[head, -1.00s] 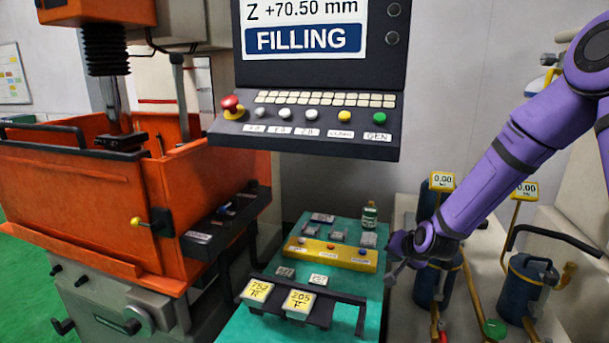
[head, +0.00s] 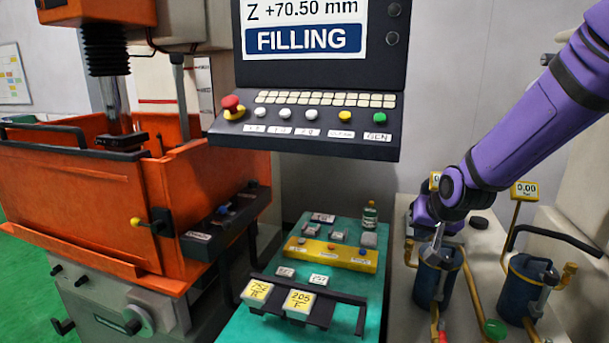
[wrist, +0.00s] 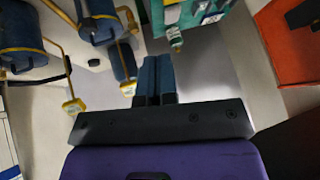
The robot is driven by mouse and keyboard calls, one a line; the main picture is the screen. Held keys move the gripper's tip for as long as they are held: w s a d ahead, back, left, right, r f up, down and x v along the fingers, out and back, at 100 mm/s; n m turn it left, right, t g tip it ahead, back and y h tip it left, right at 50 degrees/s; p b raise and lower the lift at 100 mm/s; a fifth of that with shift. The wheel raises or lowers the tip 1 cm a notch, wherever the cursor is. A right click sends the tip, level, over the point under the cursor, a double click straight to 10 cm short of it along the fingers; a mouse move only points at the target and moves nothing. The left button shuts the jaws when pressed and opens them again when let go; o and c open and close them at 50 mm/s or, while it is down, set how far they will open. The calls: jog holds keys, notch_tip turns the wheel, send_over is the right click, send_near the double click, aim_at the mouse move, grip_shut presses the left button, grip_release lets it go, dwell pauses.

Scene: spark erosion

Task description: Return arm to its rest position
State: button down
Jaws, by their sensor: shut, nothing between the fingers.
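My purple arm (head: 530,110) reaches in from the upper right in the head view. Its wrist end (head: 425,208) is bent above the left blue canister, to the right of the teal bench; the fingers cannot be made out there. In the wrist view my gripper (wrist: 155,62) shows two dark blue fingers side by side, pressed together with nothing between them. They are over grey floor or surface, apart from the things around them.
Two blue canisters (head: 430,282) (head: 525,290) with yellow pipes and gauges (head: 525,190) stand at right. The teal bench (head: 262,328) carries a small bottle (head: 370,215) and a yellow block (head: 330,256). The control panel (head: 310,135) overhangs it. An orange tank (head: 75,185) stands left.

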jog(key=s+d+r, duration=0.1)
jog(key=s+r, duration=0.4)
jog(key=s, duration=0.4)
jog(key=s+d+r+n+g, duration=0.1)
jog(key=s+r, duration=0.4)
jog(key=s, duration=0.5)
jog(key=s+d+r+n+g+h, duration=0.1)
jog(key=s+r, duration=0.4)
jog(key=s, duration=0.5)
jog(key=shift+d, duration=0.6)
